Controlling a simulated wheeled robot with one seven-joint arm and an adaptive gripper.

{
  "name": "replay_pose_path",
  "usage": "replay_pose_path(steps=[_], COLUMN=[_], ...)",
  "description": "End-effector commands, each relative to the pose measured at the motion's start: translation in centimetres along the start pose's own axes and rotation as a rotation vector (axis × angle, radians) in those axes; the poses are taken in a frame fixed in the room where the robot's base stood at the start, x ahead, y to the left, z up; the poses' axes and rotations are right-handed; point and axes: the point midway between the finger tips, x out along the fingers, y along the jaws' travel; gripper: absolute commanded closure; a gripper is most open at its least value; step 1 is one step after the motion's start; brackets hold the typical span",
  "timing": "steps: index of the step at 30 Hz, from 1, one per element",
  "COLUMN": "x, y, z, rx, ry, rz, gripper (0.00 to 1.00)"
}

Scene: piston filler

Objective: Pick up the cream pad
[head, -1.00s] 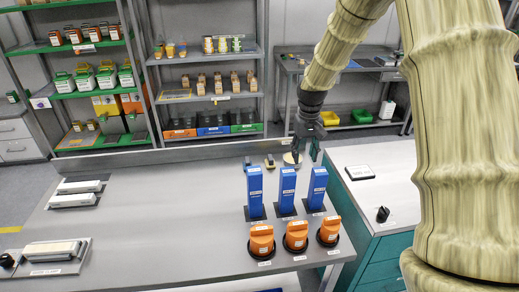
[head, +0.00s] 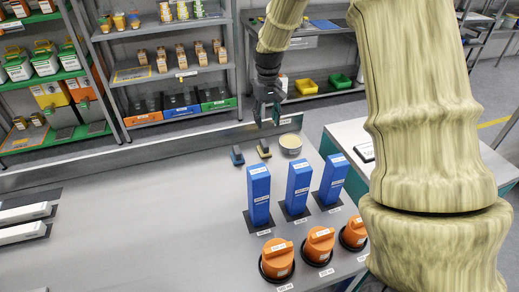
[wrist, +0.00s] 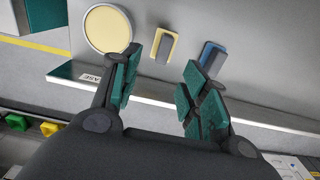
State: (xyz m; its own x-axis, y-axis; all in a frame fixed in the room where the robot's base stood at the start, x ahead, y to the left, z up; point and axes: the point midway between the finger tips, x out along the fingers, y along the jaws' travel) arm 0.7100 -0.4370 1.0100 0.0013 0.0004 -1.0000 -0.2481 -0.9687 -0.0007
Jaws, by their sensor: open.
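The cream pad (head: 263,148) is a small pale-yellow block with a dark grey grip, at the far end of the grey bench. It also shows in the wrist view (wrist: 165,45), just beyond the gap between my fingertips. My gripper (head: 267,115) is above the bench's back edge, behind the pad and apart from it. In the wrist view its green-padded fingers (wrist: 162,65) are spread, with nothing between them. A blue pad (head: 237,155) of similar shape lies to the pad's left, and a round tub of cream-coloured stuff (head: 290,143) stands to its right.
Three blue upright blocks (head: 298,187) and three orange knobs (head: 319,244) stand nearer on the bench. A raised back rail (wrist: 180,98) runs along the bench edge. The bench's middle left (head: 150,210) is clear. Shelves with goods stand behind.

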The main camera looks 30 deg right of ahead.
Motion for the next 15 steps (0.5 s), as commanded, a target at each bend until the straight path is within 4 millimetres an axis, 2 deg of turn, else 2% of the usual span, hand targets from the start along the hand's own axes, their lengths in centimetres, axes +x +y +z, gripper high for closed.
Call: replay_pose_path(steps=[1,10,15], x=[0.9,2.3,4.5], y=[0.0,0.0,0.1], z=[0.0,0.1,0.2], rx=[0.0,0.0,0.002], ry=[0.0,-0.002,-0.003], rz=[0.0,0.0,0.0], gripper=[0.55,0.55,0.55])
